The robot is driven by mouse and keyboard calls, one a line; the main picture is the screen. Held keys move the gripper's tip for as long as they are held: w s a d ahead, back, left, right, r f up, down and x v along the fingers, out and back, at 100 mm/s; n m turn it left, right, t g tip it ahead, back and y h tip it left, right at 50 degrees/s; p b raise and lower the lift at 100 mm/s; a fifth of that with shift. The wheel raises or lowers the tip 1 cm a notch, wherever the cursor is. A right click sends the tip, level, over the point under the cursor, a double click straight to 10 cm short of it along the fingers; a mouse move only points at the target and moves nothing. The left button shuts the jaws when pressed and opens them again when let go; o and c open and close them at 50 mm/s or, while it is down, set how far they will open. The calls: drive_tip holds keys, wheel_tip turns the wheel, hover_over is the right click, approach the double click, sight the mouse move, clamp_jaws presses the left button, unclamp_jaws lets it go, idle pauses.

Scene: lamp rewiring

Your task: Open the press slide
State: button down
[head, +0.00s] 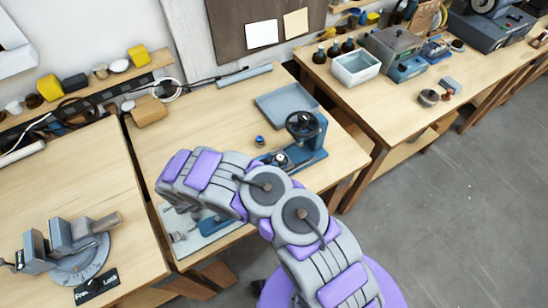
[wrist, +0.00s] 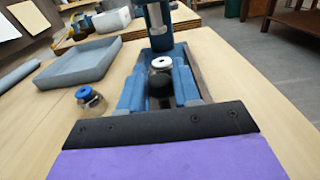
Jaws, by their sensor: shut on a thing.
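The blue press (head: 308,153) stands on the middle bench, with a dark handwheel (head: 302,125) on top. In the wrist view its blue column and silver ram (wrist: 158,22) rise above the slide. A white ring-shaped part (wrist: 161,64) sits upright under the ram, between the blue side rails. A rounded black knob (wrist: 160,88) is in front of that part. My gripper (wrist: 160,104) is at the front of the press, shut on the slide's knob; its black and purple body hides the contact. In the head view my arm hides the gripper.
A grey tray (head: 286,104) lies left of the press. The bench front is partly hidden by my arm. A vise-like fixture (head: 75,245) is on the left bench.

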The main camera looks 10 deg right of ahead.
drive_tip(key=c, duration=0.9)
unclamp_jaws()
drive_tip(key=shift+w, duration=0.15)
drive_tip(key=shift+d, duration=0.2)
